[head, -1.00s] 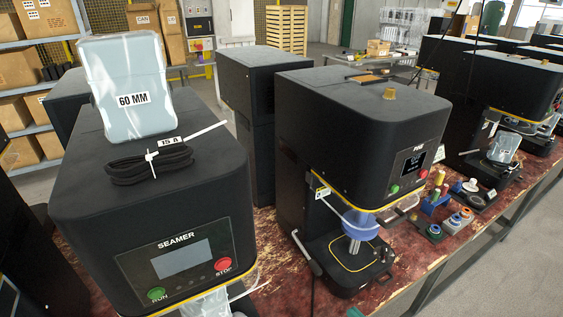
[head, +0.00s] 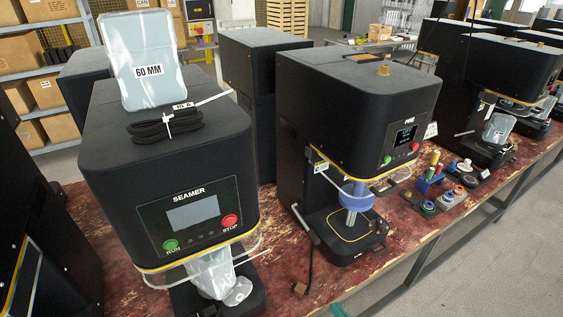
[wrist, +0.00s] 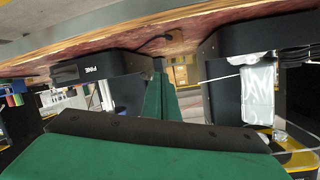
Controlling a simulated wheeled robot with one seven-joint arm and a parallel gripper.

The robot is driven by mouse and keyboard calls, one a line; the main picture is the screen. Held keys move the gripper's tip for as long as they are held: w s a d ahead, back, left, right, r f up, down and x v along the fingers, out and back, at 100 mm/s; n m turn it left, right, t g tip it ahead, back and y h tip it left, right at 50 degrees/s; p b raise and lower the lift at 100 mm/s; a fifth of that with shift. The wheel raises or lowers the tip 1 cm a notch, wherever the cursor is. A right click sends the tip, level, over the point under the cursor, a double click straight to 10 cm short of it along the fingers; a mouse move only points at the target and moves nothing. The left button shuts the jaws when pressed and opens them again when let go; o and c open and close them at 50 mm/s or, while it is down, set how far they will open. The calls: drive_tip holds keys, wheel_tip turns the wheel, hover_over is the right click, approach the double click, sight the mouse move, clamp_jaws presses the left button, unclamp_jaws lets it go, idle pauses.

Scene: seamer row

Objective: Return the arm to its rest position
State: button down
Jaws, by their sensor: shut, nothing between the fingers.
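My gripper (wrist: 160,85) shows in the wrist view as green and dark parts, with its fingers shut and nothing between them. It points towards the bench with the machines, and that view is upside down. In the head view only a small green bit shows at the bottom edge, perhaps part of my gripper; the rest of my arm is out of sight there. The black seamer (head: 165,165) stands at the left of the head view. The black machine marked PNE or similar (head: 345,100) stands to its right.
The worn red bench (head: 285,275) holds spools and rings (head: 440,195) beyond the second machine. Grey floor (head: 500,270) is free at the lower right.

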drive_tip(key=s+a+f+m+g+h, duration=0.1)
drive_tip(key=s+a+f+m+h, duration=0.1)
drive_tip(key=s+a+f+h, duration=0.25)
drive_tip(key=s+a+f+m+g+h, duration=0.1)
drive_tip(key=s+a+f+m+h, duration=0.1)
drive_tip(key=s+a+f, duration=0.35)
drive_tip(key=s+a+r+n+t, duration=0.1)
drive_tip(key=s+a+r+t, duration=0.1)
drive_tip(key=s+r, duration=0.5)
drive_tip(key=s+a+r+n+t, duration=0.2)
drive_tip(key=s+a+r, duration=0.2)
drive_tip(key=s+r, duration=0.3)
drive_tip(key=v, duration=0.2)
drive_tip(key=shift+s+f, duration=0.15)
drive_tip(key=shift+s, duration=0.35)
drive_tip(key=shift+w+y, duration=0.1)
drive_tip(key=shift+y, duration=0.15)
idle(1.3)
